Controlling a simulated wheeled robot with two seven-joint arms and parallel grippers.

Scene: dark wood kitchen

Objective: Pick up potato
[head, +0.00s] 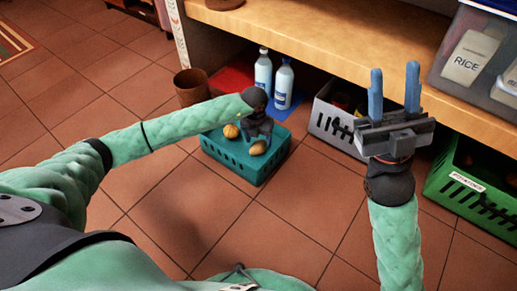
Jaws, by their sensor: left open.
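A teal crate (243,172) stands on the tiled floor with a few potatoes in it. One yellowish-brown potato (231,131) lies at its left, and another potato (258,148) lies nearer its front. My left gripper (258,130) points down over the crate, just behind the front potato. It is open; its fingers are mostly hidden, and I cannot tell whether it touches a potato. My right gripper (395,92) is raised at the right with its two blue fingers pointing up, apart and empty.
Two white bottles with blue labels (283,85) stand behind the crate, and a brown pot (191,86) stands behind left. A grey crate (329,122) and a green crate (466,195) sit under the wooden shelf (320,35). The floor in front is clear.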

